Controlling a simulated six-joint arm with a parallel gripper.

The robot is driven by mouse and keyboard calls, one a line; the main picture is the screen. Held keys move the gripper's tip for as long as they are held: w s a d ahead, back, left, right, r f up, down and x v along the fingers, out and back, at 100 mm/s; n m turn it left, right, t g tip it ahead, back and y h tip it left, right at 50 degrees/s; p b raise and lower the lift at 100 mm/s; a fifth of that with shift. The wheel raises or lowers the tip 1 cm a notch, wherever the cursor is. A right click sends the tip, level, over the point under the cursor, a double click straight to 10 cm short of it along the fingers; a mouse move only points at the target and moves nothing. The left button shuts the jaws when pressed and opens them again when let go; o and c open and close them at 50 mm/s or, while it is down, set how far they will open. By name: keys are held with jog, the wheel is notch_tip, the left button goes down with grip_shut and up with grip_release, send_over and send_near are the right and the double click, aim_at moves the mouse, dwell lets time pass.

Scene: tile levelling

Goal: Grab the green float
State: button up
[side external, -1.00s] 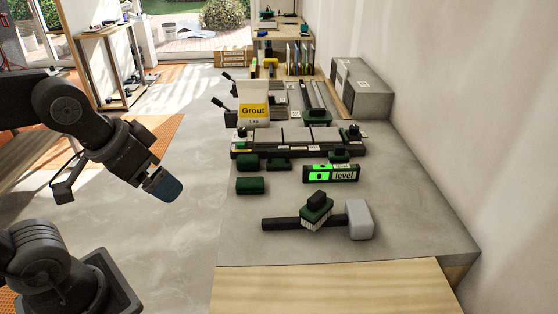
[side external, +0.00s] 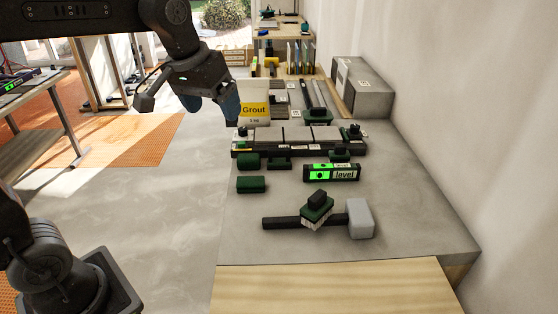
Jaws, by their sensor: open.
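Several dark green tools lie on the grey bench; I cannot tell for sure which is the green float. One flat green tool with a dark handle (side external: 317,116) lies behind the tile row, right of the grout bucket. A small green block (side external: 251,184) lies at the bench's left, with other small green-and-black pieces (side external: 279,163) just behind it. My gripper (side external: 212,108) has blue fingertips spread apart with nothing visible between them. It hangs at the left of the grout bucket, in the air, clear of the green tools.
A row of grey tiles (side external: 297,135) crosses the bench. A grey box (side external: 362,88) stands by the wall.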

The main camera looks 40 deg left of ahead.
jog(key=w+a+f+n+g, duration=0.2)
jog(key=w+a+n, duration=0.1)
jog(key=w, duration=1.1)
jog(key=n+g, duration=0.2)
jog(key=n, duration=0.1)
send_over(279, 149)
notch_tip(279, 149, down, 11)
notch_tip(279, 149, down, 14)
jog(key=shift+r, duration=0.1)
jog(key=shift+c, duration=0.3)
jog(key=c, duration=0.7)
jog(key=shift+c, duration=0.5)
jog(key=shift+r, duration=0.1)
